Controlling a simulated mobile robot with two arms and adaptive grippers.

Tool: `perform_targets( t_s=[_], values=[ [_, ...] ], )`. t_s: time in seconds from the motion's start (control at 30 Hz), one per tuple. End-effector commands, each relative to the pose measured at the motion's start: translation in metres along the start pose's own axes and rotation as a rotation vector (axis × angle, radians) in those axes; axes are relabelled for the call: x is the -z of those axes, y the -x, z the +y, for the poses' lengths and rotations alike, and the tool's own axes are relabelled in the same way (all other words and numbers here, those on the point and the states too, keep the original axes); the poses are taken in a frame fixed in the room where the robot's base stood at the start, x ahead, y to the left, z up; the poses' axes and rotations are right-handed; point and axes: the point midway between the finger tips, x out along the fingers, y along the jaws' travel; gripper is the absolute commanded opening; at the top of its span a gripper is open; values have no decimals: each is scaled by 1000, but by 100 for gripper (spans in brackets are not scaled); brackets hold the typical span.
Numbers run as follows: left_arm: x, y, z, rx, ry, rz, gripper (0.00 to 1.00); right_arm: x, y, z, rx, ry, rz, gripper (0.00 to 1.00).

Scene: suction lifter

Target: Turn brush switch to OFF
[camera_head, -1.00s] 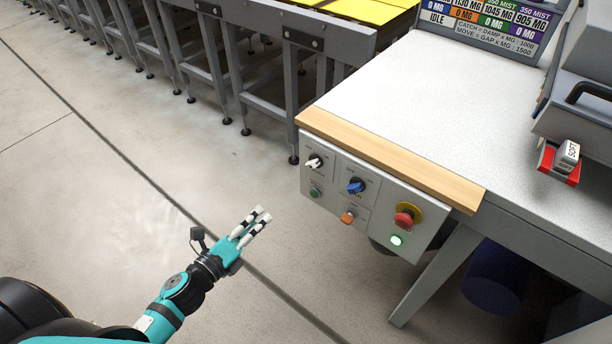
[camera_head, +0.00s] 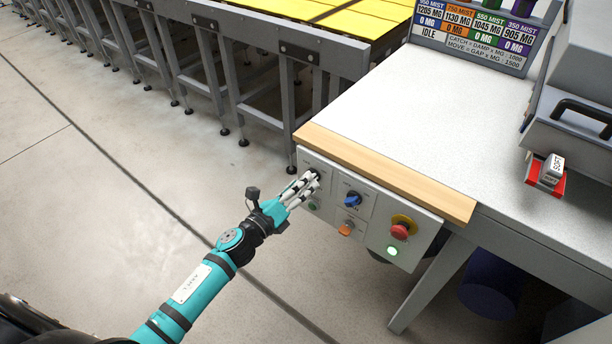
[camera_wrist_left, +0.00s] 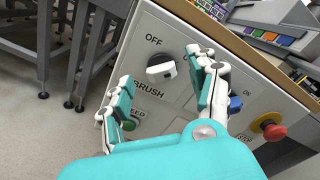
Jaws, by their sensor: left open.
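The brush switch (camera_wrist_left: 161,69) is a white-and-black rotary knob on the grey control panel, labelled BRUSH below and OFF to its upper left in the left wrist view. Its white handle points to the right and slightly up, away from the OFF label. My left gripper (camera_head: 312,178) is open in front of the panel's left side; in the head view its fingers cover most of the knob. In the left wrist view the left gripper (camera_wrist_left: 163,86) has one finger on each side of the knob. I cannot tell whether they touch it. My right gripper is not in view.
The panel also has a blue knob (camera_head: 352,200), an orange button (camera_head: 346,229), a red emergency button (camera_head: 400,230) and a lit green lamp (camera_head: 392,251). A wooden edge (camera_head: 385,170) runs above it. Open floor (camera_head: 120,200) lies to the left.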

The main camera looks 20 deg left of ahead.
Motion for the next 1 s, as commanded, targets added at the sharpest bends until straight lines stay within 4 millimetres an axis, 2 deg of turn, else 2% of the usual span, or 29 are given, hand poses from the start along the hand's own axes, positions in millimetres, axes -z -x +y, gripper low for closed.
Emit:
perform_targets(
  t_s=[0.03, 0.2, 0.57, 0.9, 1.0],
  values=[
    [-1, -9, -1, 1, 1, -1, 60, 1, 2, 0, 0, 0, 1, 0],
    [0, -25, 0, 1, 1, 0, 60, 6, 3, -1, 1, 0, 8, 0],
    [1, -29, 0, 1, 1, 0, 60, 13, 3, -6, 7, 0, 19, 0],
    [0, -29, 0, 0, 1, 0, 15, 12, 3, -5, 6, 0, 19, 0],
    [0, -29, 0, 0, 1, 0, 6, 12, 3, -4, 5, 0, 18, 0]
  ],
)
